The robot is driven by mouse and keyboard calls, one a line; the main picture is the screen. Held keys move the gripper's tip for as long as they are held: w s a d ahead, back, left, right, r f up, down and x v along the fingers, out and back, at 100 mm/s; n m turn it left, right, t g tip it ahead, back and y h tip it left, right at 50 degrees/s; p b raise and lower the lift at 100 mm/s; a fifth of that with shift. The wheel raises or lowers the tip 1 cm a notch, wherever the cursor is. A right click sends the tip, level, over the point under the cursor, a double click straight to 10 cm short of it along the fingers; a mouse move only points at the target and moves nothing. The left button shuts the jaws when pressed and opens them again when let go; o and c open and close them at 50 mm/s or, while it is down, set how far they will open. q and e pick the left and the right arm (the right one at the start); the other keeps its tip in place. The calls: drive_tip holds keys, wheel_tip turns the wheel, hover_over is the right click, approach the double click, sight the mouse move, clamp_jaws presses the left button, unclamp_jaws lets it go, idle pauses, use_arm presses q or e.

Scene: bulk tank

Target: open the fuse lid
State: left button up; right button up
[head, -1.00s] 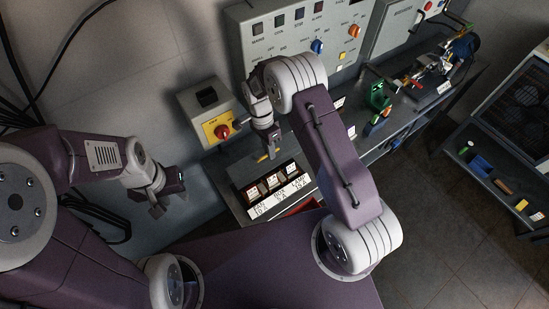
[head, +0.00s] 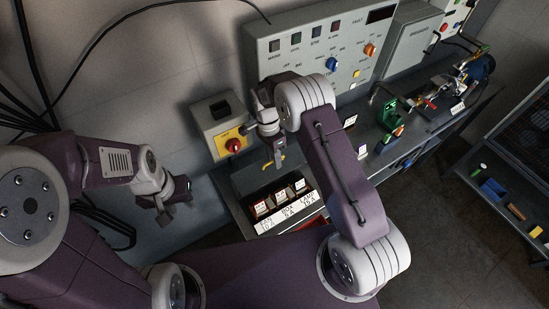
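A flat grey cover (head: 408,45) on the wall panel at the upper right looks like the fuse lid. It appears closed, and its label is too small to read. My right gripper (head: 279,158) points down above the bench, left of that cover and well apart from it. It is right of the box with the red knob. Its fingers are too small to tell open from shut. My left gripper (head: 175,200) hangs at the left, far from the panel, by the wall. Its finger gap is unclear.
A grey box with a red knob (head: 233,145) is on the wall. A tray of labelled fuses (head: 283,213) stands at the bench's front edge. A yellow piece (head: 268,163) lies beside my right gripper. A green tool (head: 392,112) and a clamped device (head: 455,80) stand further right.

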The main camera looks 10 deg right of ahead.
drive_tip(key=shift+w, duration=0.15)
drive_tip(key=b+v, duration=0.1)
drive_tip(key=v, duration=0.8)
drive_tip(key=shift+d, duration=0.1)
idle(0.4)
